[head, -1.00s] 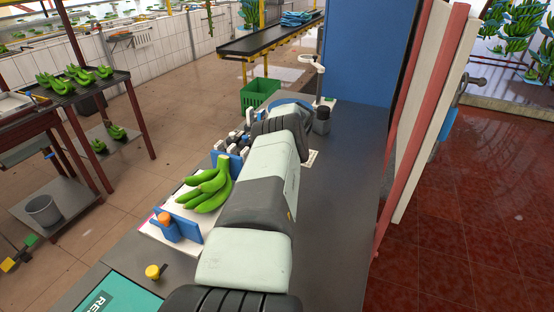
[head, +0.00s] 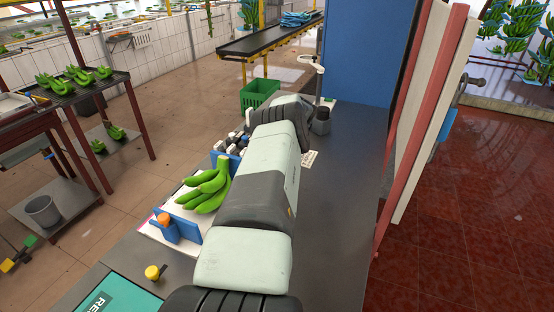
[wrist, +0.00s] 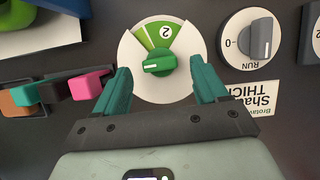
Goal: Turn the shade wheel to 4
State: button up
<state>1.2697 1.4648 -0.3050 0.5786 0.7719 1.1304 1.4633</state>
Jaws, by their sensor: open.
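The shade wheel (wrist: 137,72) shows in the wrist view as a pale round dial. A green window (wrist: 153,35) at its top shows a 2. A green knob (wrist: 155,64) with a white pointer mark sits at its middle, the mark lying roughly sideways. My gripper (wrist: 163,72) is open, with one teal finger on each side of the knob. The fingers lie over the lower left and right of the dial, with gaps between them and the knob. In the head view my arm hides the gripper and wheel.
A grey RUN knob (wrist: 260,40) stands close right of the wheel, above a partly covered label (wrist: 262,98). Coloured rocker keys (wrist: 60,88) lie to the left. In the head view, green bananas (head: 206,188) lie left of my arm; the bench (head: 345,190) is clear to its right.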

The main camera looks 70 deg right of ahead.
jog(key=v, duration=0.8)
jog(key=shift+s+r, duration=0.15)
jog(key=shift+r, duration=0.15)
jog(key=shift+c, duration=0.4)
